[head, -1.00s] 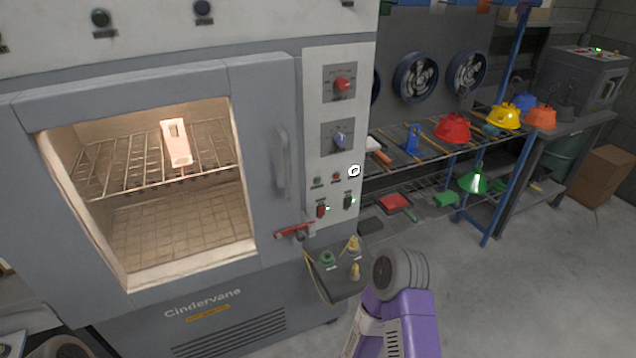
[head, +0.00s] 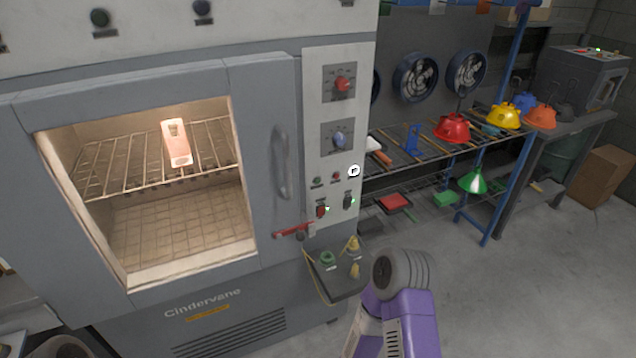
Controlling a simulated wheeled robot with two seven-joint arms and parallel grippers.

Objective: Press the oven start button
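The grey oven (head: 269,152) fills the left half of the head view, its door closed and its lit window showing a pale block on a wire rack. The control panel (head: 332,110) right of the door has a red knob (head: 342,84), a blue knob (head: 339,139), small green (head: 317,182) and red (head: 336,176) buttons, a white round button with a dark mark (head: 354,171), and two switches below. Labels are too small to read, so I cannot tell which is the start button. My purple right arm rises at the bottom centre; neither gripper's fingers are visible.
A small shelf (head: 345,284) with green and yellow fittings juts out below the panel, near my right arm. A red lever (head: 293,230) sticks out beneath the door handle (head: 282,165). A rack with coloured hoods stands to the right. The floor (head: 530,285) at lower right is clear.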

